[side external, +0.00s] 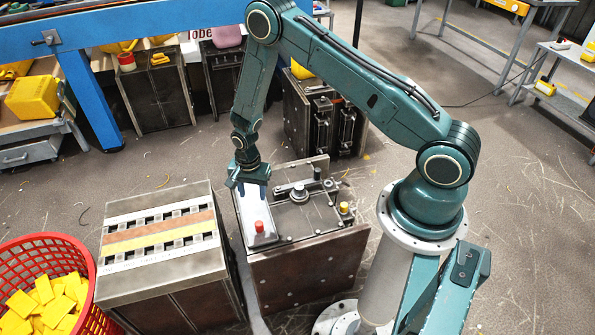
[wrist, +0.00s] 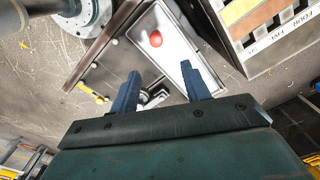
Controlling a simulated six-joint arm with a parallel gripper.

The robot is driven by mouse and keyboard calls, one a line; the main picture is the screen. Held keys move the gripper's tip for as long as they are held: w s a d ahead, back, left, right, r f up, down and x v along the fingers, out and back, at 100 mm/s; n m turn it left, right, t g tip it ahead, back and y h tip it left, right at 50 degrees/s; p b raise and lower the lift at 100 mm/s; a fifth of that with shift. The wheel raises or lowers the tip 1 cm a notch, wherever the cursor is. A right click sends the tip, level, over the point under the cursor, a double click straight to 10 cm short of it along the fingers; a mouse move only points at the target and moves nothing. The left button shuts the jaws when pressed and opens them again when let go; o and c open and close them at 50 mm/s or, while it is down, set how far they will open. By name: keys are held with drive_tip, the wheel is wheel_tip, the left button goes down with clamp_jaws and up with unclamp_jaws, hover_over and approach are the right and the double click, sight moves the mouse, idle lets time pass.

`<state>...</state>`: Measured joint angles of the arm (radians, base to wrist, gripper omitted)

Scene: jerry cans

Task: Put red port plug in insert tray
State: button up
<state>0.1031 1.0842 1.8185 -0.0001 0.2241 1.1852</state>
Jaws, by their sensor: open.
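The red port plug (side external: 259,226) stands on the near end of a narrow pale tray (side external: 252,207), which I take as the insert tray. In the wrist view the plug (wrist: 155,39) lies inside the white rim of the tray (wrist: 203,68), towards its upper end. My gripper (side external: 248,188) points down above the far end of that tray. In the wrist view its jaws (wrist: 160,69) are apart with nothing between them, and the plug is beyond the fingertips. The exact height of the gripper above the tray cannot be told.
A metal fixture plate (side external: 315,212) with knobs and a yellow-orange cap (side external: 344,207) lies right of the tray. A box with coloured strips and slots (side external: 160,233) stands to the left. A red basket of yellow pieces (side external: 45,285) stands farther left.

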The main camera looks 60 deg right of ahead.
drive_tip(key=s+a+r+n+t, duration=0.1)
drive_tip(key=s+r+n, duration=0.15)
drive_tip(key=r, duration=1.25)
drive_tip(key=s+a+r+n+t, duration=0.1)
drive_tip(key=r+n, duration=0.3)
drive_tip(key=r, duration=1.1)
drive_tip(key=s+a+r+n+t, duration=0.1)
drive_tip(key=s+r+n, duration=0.1)
drive_tip(key=s+r, duration=0.2)
drive_tip(key=s+r+n+t, duration=0.1)
drive_tip(key=s+r+n, duration=0.2)
drive_tip(key=s, duration=0.8)
drive_tip(key=s+a+r+n+t, duration=0.1)
drive_tip(key=s+r+n, duration=0.2)
drive_tip(key=s+r, duration=0.3)
drive_tip(key=shift+s+a+r, duration=0.3)
drive_tip(key=shift+s, duration=0.6)
